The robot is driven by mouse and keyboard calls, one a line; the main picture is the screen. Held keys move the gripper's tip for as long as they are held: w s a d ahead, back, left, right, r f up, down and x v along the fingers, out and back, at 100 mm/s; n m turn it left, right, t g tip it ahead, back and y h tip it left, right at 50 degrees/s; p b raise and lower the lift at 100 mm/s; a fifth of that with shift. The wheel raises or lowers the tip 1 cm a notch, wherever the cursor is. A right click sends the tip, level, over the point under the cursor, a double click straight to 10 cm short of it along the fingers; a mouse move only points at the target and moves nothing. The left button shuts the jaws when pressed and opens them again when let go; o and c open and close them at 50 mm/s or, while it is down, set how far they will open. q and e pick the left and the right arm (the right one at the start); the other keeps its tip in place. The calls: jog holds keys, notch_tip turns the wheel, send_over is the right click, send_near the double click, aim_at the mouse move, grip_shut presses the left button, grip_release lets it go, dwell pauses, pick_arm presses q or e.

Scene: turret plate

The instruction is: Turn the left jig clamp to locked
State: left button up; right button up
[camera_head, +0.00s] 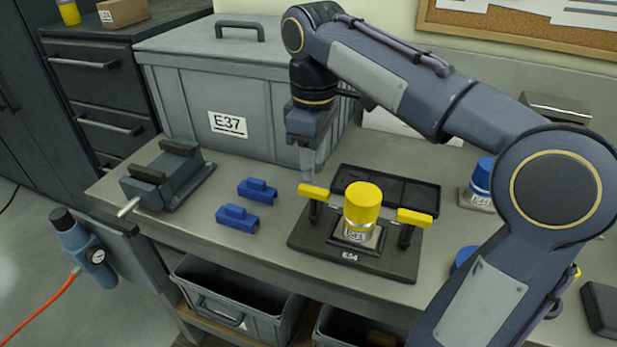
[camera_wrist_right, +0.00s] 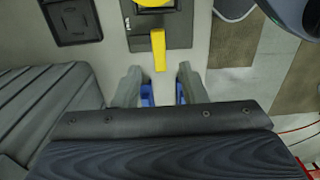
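The left jig clamp (camera_head: 314,191) has a yellow bar handle on a black post at the left side of the dark jig plate (camera_head: 350,257), labelled E54. Its bar lies crosswise, with its outer end pointing left, away from the yellow-topped part (camera_head: 362,205) in the jig. The same yellow bar (camera_wrist_right: 158,48) shows in the right wrist view, its end near the gap between my fingertips. My right gripper (camera_head: 308,172) is above and just behind this clamp, fingers down. In the wrist view the right gripper (camera_wrist_right: 158,74) is open, with nothing held. My left gripper is not in view.
The right jig clamp (camera_head: 414,217) has a similar yellow bar. Two blue blocks (camera_head: 238,217) lie left of the jig; a grey vise (camera_head: 168,178) is farther left. A grey E37 bin (camera_head: 240,95) stands behind. A black tray (camera_head: 390,192) is behind the jig.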

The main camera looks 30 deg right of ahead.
aim_at(314, 189)
notch_tip(314, 189, down, 6)
jog(key=shift+r+b, duration=0.15)
jog(key=shift+b, duration=0.25)
grip_shut()
